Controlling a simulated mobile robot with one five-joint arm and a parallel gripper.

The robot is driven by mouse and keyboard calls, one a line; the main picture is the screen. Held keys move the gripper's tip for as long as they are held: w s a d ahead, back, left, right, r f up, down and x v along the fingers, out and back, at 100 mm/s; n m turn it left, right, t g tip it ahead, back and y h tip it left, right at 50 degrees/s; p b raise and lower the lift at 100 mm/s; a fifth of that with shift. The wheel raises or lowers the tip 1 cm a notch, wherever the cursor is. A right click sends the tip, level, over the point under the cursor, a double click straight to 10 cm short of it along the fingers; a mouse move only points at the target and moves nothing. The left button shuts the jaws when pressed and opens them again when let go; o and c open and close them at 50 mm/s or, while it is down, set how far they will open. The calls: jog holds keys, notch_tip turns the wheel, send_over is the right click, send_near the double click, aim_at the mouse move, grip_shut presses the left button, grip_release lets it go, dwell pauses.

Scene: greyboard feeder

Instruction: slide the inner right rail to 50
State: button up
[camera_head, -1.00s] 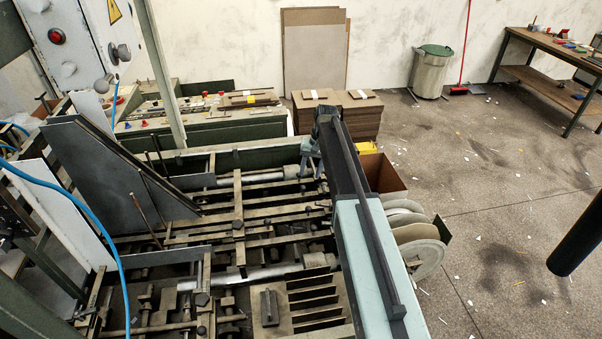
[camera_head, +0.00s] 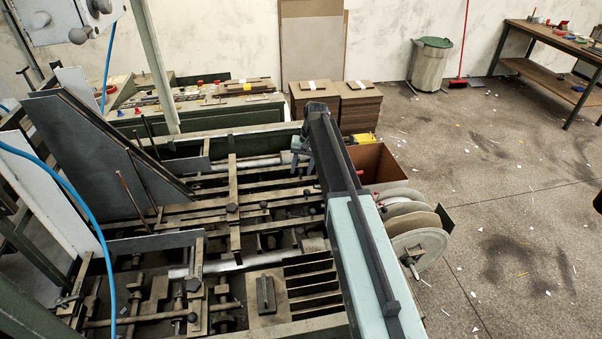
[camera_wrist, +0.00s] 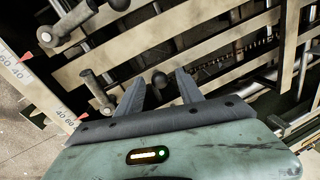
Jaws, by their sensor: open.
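My gripper (camera_wrist: 158,88) is open in the wrist view, its two dark fingers apart, with a dark round knob (camera_wrist: 159,79) showing between and just beyond their tips. Nothing is held. In the head view my gripper (camera_head: 302,147) hangs at the far end of my arm, over the right end of the feeder's rails (camera_head: 270,190). I cannot tell which rail is the inner right one.
Tan slats (camera_wrist: 150,38) and metal rods lie close below my gripper. In the head view a dark sloped plate (camera_head: 95,150) stands at the left, reels (camera_head: 415,243) and an open brown box (camera_head: 378,163) at the right.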

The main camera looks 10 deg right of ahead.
grip_shut()
jog(key=shift+s, duration=0.1)
dwell(1.2)
